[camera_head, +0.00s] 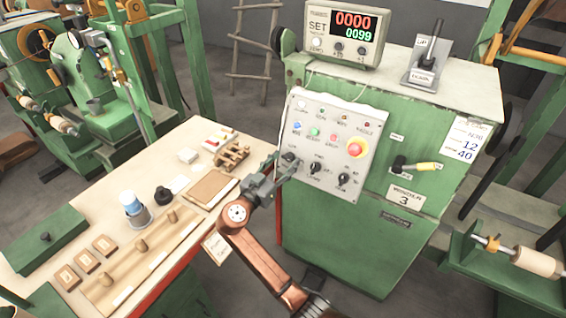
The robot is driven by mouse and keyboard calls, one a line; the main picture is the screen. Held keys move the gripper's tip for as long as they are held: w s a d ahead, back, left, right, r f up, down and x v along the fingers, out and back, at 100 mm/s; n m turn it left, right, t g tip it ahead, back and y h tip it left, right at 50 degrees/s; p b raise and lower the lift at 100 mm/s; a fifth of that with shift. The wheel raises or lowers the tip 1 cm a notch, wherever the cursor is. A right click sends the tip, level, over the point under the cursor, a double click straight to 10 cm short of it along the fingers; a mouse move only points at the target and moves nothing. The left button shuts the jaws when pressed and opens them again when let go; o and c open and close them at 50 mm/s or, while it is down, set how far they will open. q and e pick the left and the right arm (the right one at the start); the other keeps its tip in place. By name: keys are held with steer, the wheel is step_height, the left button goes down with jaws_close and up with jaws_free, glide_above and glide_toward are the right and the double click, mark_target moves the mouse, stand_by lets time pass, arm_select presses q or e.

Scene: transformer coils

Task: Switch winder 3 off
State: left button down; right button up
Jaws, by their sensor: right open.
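Winder 3 is the green cabinet (345,235) with a "WINDER 3" plate (405,198) on its front. My right gripper (285,167) is open at the panel's lower left, close to the leftmost knob (289,157). I cannot tell whether it touches the knob. The middle knob (315,167) and right knob (344,179) are clear of it. My left gripper is not in view.
A lit counter box (343,33) showing 0000 and 0099 and a lever switch plate (426,66) stand on the cabinet. A workbench (195,140) with wooden parts, a cup and a green box (42,240) is at left. Other green machines stand at both sides.

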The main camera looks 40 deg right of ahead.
steer(key=c, duration=1.2)
steer(key=shift+o, duration=0.2)
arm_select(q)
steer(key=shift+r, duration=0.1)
